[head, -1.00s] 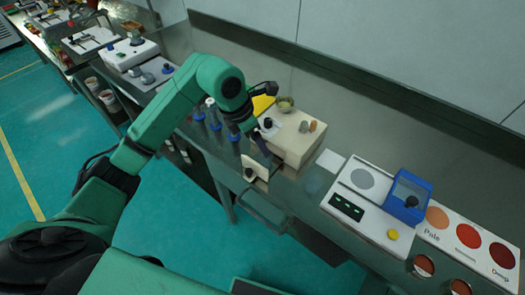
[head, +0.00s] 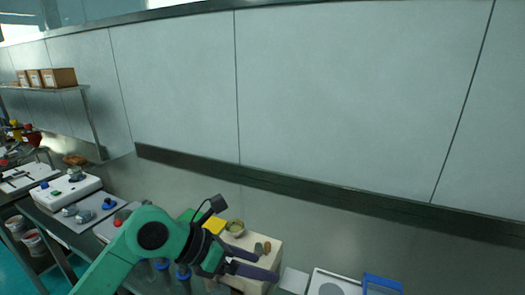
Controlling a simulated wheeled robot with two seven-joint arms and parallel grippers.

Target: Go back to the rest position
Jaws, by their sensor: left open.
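My left arm (head: 150,240) comes in from the lower left, green with dark joints. My left gripper (head: 258,268) is open, its two dark fingers pointing right, in front of a pale box (head: 271,252) on the bench. I see nothing held between the fingers. On or beside the box are a small bowl (head: 235,228) and small rounded pieces (head: 267,247). My right gripper is not in view.
A blue-framed device (head: 382,283) and a white unit (head: 325,279) stand at the lower right. Blue-based items (head: 183,272) stand behind my arm. A shelf with brown boxes (head: 58,77) hangs at the far left. The grey wall (head: 340,100) fills the back.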

